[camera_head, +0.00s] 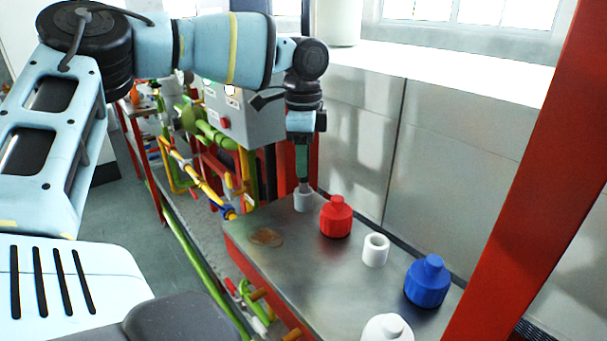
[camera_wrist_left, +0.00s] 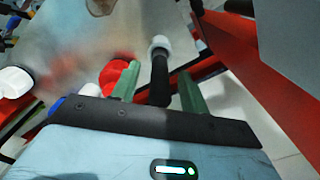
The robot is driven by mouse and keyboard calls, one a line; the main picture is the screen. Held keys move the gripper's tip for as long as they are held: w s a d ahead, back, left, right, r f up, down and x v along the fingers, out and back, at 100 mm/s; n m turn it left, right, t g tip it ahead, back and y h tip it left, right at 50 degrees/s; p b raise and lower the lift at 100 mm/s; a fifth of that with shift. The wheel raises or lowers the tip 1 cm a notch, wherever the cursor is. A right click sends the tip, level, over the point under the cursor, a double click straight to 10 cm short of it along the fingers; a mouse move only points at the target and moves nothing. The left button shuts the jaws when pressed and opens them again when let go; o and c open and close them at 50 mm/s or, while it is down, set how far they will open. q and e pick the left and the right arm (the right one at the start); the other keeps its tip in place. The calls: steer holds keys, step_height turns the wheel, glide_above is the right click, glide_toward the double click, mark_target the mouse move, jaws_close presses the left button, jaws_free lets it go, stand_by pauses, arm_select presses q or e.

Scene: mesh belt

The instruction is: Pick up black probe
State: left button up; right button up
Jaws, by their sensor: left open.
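The black probe (camera_wrist_left: 160,82) stands in a white ring holder (camera_wrist_left: 160,43) in the left wrist view. My left gripper (camera_head: 303,176) points down over the far end of the metal table in the head view, just above a white holder (camera_head: 303,203). In the left wrist view its two green fingers (camera_wrist_left: 158,76) are open, one on each side of the probe, with gaps showing. I cannot tell the probe apart from the fingers in the head view. My right gripper is not in view.
A red bottle (camera_head: 336,217) stands close to the gripper on the metal table (camera_head: 300,265). An empty white ring holder (camera_head: 376,250), a blue bottle (camera_head: 428,283) and a white bottle (camera_head: 388,329) stand nearer. A brown disc (camera_head: 266,238) lies left. A red post (camera_head: 515,190) rises right.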

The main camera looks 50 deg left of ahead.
arm_select(q)
jaws_close()
step_height(320, 180, up, 10)
steer(key=shift+r, duration=0.1)
stand_by(0.7)
